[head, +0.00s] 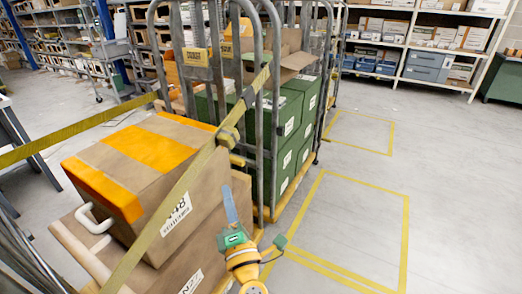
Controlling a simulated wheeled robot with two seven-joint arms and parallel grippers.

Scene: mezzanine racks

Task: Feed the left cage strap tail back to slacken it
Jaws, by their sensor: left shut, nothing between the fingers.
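A yellow strap (180,190) runs taut in a diagonal from the grey tubular cage (275,110) down to the lower left, in front of a cardboard box with orange tape (150,150). A small dark buckle-like piece (229,133) sits on it near the cage post. A second yellow strap (80,128) runs off to the left edge. I cannot make out a separate loose tail. My left gripper (230,206), with blue fingers and a green and yellow body, is shut and empty beside the lower box, below the strap. My right gripper is not in view.
Green crates (288,120) stand in the cage, with an open carton (295,65) above. A lower cardboard box (190,255) supports the taped one. Yellow floor outlines (405,235) mark clear floor to the right. Racks (430,40) stand at the back.

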